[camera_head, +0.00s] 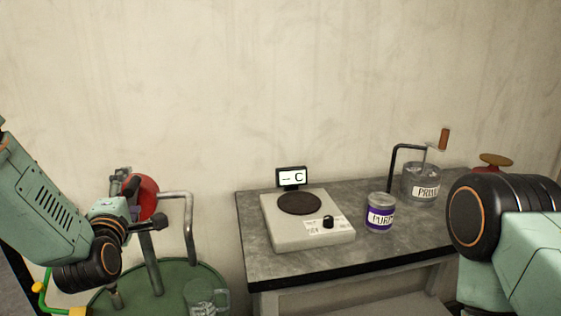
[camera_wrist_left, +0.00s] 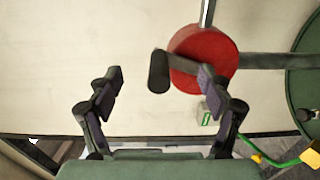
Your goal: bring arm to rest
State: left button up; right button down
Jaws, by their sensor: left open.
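My left arm comes in from the left in the head view, with its gripper (camera_head: 124,182) raised beside a red round part (camera_head: 147,198) on a green stand. In the left wrist view, my left gripper's (camera_wrist_left: 160,82) two dark fingers are spread wide with nothing gripped. A dark handle (camera_wrist_left: 158,71) shows between the fingertips, joined to the red round part (camera_wrist_left: 192,48); how far beyond the fingers it lies I cannot tell. My right arm (camera_head: 510,225) shows at the right edge of the head view, but its gripper is out of frame.
A grey table (camera_head: 375,238) carries a hot plate (camera_head: 285,232) with a small display (camera_head: 291,177), a purple-labelled can (camera_head: 380,214) and a primer can (camera_head: 421,184) with a bent rod. The green round base (camera_head: 135,300) bears a clear mug (camera_head: 203,298). A wall stands behind.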

pick_arm(q)
jog(key=shift+x, duration=1)
jog(key=shift+a+r, duration=0.15)
jog(key=shift+a, duration=0.2)
jog(key=shift+d, duration=0.1)
